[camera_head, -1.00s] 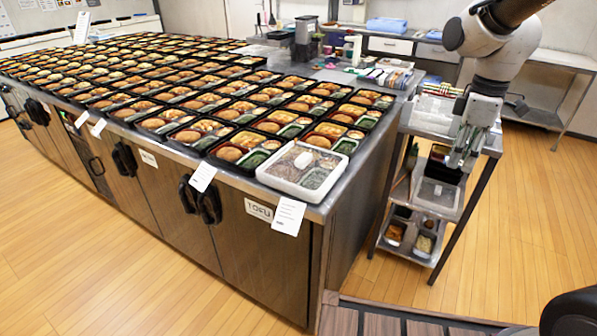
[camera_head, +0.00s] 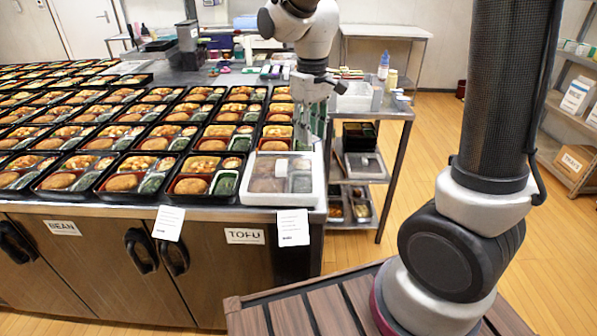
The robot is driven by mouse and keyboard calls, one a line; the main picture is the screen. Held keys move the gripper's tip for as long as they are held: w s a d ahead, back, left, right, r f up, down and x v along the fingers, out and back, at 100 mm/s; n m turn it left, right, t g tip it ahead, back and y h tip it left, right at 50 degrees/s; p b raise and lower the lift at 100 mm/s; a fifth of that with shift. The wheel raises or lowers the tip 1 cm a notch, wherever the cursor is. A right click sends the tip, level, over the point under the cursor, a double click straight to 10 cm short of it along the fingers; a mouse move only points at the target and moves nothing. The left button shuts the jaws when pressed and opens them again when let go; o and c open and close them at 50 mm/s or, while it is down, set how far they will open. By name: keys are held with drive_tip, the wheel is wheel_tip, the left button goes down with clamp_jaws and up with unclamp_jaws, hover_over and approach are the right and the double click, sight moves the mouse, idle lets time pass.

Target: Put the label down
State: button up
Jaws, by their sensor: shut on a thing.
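My gripper (camera_head: 312,128) points down over the right end of the counter, just behind and above the white bento tray (camera_head: 247,203). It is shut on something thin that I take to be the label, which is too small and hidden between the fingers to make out. The white tray sits at the counter's front right corner with a clear cover over its food. I cannot tell whether the fingers touch the tray.
Rows of black bento trays (camera_head: 122,184) fill the counter to the left. Paper slips (camera_head: 168,222) and (camera_head: 293,228) hang from the front edge beside a TOFU sign (camera_head: 244,236). A metal cart (camera_head: 397,108) with containers stands at the right. Open wooden floor lies beyond it.

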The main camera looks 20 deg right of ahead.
sight(305, 172)
drive_tip(key=m, duration=0.2)
drive_tip(key=shift+w+a+m, duration=0.1)
drive_tip(key=shift+a+m, duration=0.25)
drive_tip(key=shift+m, duration=0.05)
drive_tip(key=m, duration=0.4)
drive_tip(key=shift+a+m, duration=0.15)
drive_tip(key=shift+m, duration=0.25)
drive_tip(key=shift+f+m, duration=0.3)
drive_tip(key=shift+f, duration=0.05)
wheel_tip(305, 172, down, 9)
drive_tip(key=shift+f, duration=0.1)
drive_tip(key=shift+f, duration=0.15)
drive_tip(key=o, duration=0.6)
drive_tip(key=shift+o, duration=0.2)
